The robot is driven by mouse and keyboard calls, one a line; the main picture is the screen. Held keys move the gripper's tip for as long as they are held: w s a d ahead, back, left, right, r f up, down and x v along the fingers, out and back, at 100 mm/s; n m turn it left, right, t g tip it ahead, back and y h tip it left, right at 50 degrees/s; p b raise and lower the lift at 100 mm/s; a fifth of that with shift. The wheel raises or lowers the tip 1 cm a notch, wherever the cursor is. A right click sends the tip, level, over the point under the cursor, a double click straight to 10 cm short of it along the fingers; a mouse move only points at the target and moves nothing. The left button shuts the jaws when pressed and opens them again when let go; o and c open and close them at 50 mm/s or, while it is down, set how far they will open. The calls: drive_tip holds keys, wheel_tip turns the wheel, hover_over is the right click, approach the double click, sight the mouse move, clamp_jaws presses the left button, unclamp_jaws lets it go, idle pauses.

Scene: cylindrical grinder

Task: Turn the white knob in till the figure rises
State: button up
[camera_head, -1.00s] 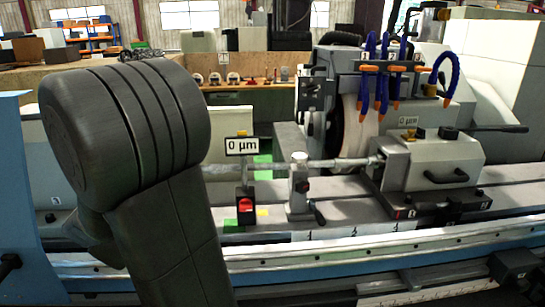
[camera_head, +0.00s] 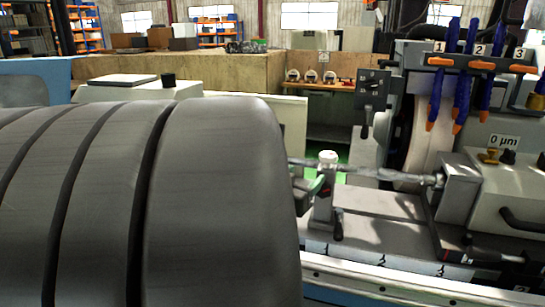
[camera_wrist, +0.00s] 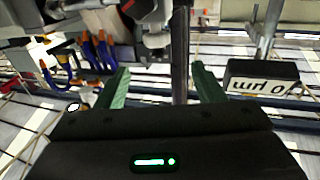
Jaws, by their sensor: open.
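The white knob (camera_head: 328,157) sits on top of the grey upright post (camera_head: 323,205) beside the long horizontal shaft in the head view. My gripper (camera_wrist: 160,88) shows in the wrist view as two green fingers, spread apart with a grey bar beyond the gap between them. I cannot clearly make out the knob in the wrist view. A black display box (camera_wrist: 262,80) right of the fingers reads "0 µm", upside down. My dark arm hides the left of the head view.
The grinding wheel (camera_head: 424,140) and several blue hoses with orange tips (camera_head: 460,85) stand right of the post. A small dark lever (camera_head: 338,228) hangs at the post's base. A wooden bench (camera_head: 230,70) runs behind. The front rail (camera_head: 400,288) is bare.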

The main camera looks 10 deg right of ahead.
sight(324, 158)
drive_tip(key=x, duration=1.3)
drive_tip(key=shift+w+d+b, duration=0.1)
drive_tip(key=shift+d+b, duration=0.2)
drive_tip(key=shift+d, duration=0.2)
drive_tip(key=c, duration=1)
drive_tip(key=shift+o, duration=0.2)
drive_tip(key=shift+r+p, duration=0.1)
drive_tip(key=shift+p, duration=0.5)
